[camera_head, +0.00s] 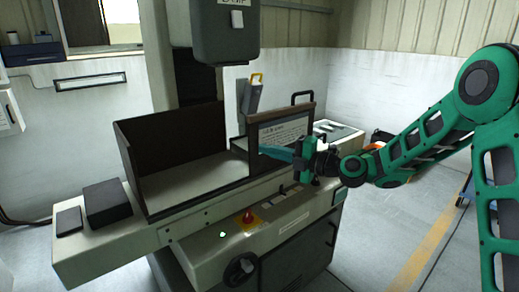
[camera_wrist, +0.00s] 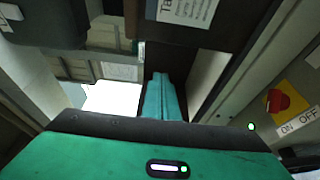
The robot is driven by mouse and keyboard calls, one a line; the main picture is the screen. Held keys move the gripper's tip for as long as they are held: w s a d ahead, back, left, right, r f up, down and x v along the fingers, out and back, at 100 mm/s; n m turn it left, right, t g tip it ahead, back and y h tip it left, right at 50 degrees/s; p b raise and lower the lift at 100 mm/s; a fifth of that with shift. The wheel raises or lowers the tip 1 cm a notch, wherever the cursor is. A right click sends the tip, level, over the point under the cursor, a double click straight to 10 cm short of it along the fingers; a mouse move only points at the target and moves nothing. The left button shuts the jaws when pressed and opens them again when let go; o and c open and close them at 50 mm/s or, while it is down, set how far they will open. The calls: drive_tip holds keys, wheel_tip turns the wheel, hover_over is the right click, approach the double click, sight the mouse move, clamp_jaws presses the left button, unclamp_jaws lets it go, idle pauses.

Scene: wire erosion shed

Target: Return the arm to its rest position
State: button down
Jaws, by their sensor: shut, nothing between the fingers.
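My green arm reaches in from the right in the head view. My gripper (camera_head: 276,153) has teal fingers, which point left in front of the machine's dark guard panel with a printed sheet (camera_head: 283,134). In the wrist view the two teal fingers of my gripper (camera_wrist: 161,78) lie side by side, closed together. Nothing shows between them. I cannot tell whether the fingertips touch the panel.
The machine (camera_head: 200,228) has an open work tray (camera_head: 180,182), a red knob on a yellow plate (camera_head: 248,217) and a black handwheel (camera_head: 241,269). A dark box (camera_head: 107,202) sits at its left.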

drive_tip(key=s+d+f+m+g+h, duration=0.1)
drive_tip(key=s+d+f+m+h, duration=0.35)
drive_tip(key=d, duration=0.55)
drive_tip(key=s+d+f+m+g+h, duration=0.1)
drive_tip(key=s+d+f+m+h, duration=0.1)
drive_tip(key=s+d+m+h, duration=0.45)
drive_tip(key=s+d+f+m+g+h, duration=0.1)
drive_tip(key=s+d+f+m, duration=0.35)
drive_tip(key=d, duration=0.75)
drive_tip(key=s+d+m+g+h, duration=0.1)
drive_tip(key=s+d+m, duration=0.4)
drive_tip(key=s+m, duration=0.2)
drive_tip(key=s+d+r+m+g+h, duration=0.1)
drive_tip(key=s+d+m+g, duration=0.1)
drive_tip(key=s+d+m, duration=0.4)
drive_tip(key=s+d+m+g+h, duration=0.1)
drive_tip(key=s+d+m, duration=0.4)
drive_tip(key=s, duration=1)
drive_tip(key=m+h, duration=0.1)
drive_tip(key=m, duration=0.2)
drive_tip(key=shift+d+r+g, duration=0.15)
drive_tip(key=shift+r+g, duration=0.1)
drive_tip(key=shift+g, duration=0.15)
drive_tip(key=shift+s+m, duration=0.1)
drive_tip(key=shift+m, duration=0.15)
